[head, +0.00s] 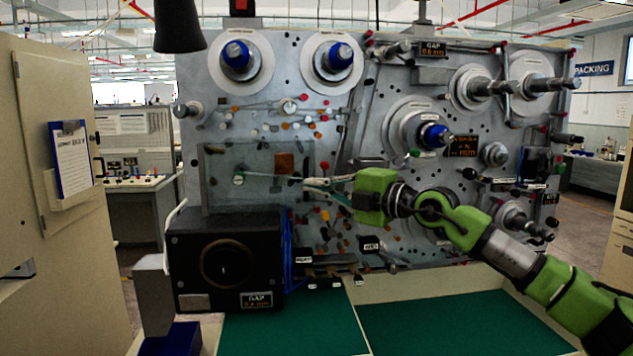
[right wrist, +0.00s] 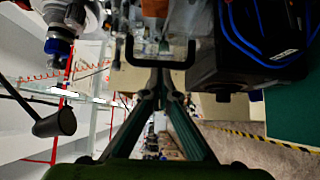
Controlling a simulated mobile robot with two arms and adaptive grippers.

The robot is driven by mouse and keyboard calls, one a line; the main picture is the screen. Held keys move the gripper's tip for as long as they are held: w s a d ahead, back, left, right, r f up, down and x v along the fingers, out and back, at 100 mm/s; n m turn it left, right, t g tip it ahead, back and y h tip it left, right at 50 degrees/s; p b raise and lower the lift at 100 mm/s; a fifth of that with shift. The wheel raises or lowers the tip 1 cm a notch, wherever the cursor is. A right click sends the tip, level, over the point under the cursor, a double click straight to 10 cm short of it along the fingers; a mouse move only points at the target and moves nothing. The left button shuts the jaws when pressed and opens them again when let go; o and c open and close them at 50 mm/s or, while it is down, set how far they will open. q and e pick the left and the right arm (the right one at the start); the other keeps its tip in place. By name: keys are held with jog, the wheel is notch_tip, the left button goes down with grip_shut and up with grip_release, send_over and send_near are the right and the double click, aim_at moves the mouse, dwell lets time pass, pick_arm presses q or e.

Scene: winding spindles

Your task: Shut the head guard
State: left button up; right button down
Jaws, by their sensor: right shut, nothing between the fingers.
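The head guard (head: 262,190) looks like a clear, tinted panel with an orange label (head: 285,164), at the left middle of the upright machine face in the head view. How far it stands off the face is hard to tell. My right gripper (head: 308,183) reaches in from the right, its fingers pointing left at the guard's right side. In the right wrist view a black U-shaped handle (right wrist: 160,65) lies right at the fingertips (right wrist: 160,76). The fingers are shut with nothing between them; whether they touch the handle is unclear. My left gripper is not in view.
A black box with a round dial (head: 224,264) sits below the guard, blue cables beside it. Spindles with blue caps (head: 236,54) stick out above. A dark cone (head: 180,25) hangs at upper left. Green mats (head: 440,318) below are clear.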

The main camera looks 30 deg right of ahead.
jog(key=w+d+p, duration=0.2)
jog(key=w+d, duration=0.2)
jog(key=shift+w+d, duration=0.15)
jog(key=shift+w, duration=0.05)
dwell(0.4)
jog(key=shift+f, duration=0.1)
